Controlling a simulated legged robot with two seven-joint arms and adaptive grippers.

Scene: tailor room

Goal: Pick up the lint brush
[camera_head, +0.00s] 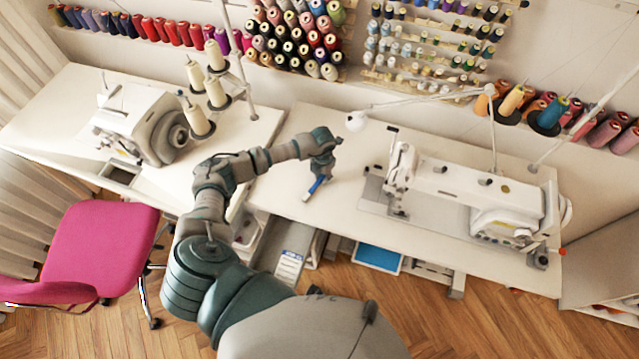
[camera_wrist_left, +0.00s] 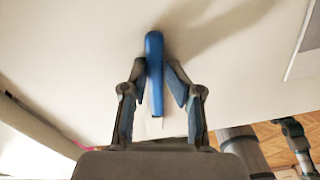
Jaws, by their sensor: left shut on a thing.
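The lint brush is a slim blue object (camera_head: 314,188) at the left part of the right-hand white table, below my left gripper (camera_head: 319,174). In the left wrist view the blue lint brush (camera_wrist_left: 155,70) stands lengthwise between the two fingers of my left gripper (camera_wrist_left: 160,85). The fingers are shut on it. From these views I cannot tell whether the brush touches the tabletop. My right gripper is in neither view.
A white sewing machine (camera_head: 460,195) stands on the right-hand table (camera_head: 290,205). An overlock machine (camera_head: 145,125) and thread cones (camera_head: 200,118) stand on the left table. A pink chair (camera_head: 100,245) is at left. Thread racks line the wall.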

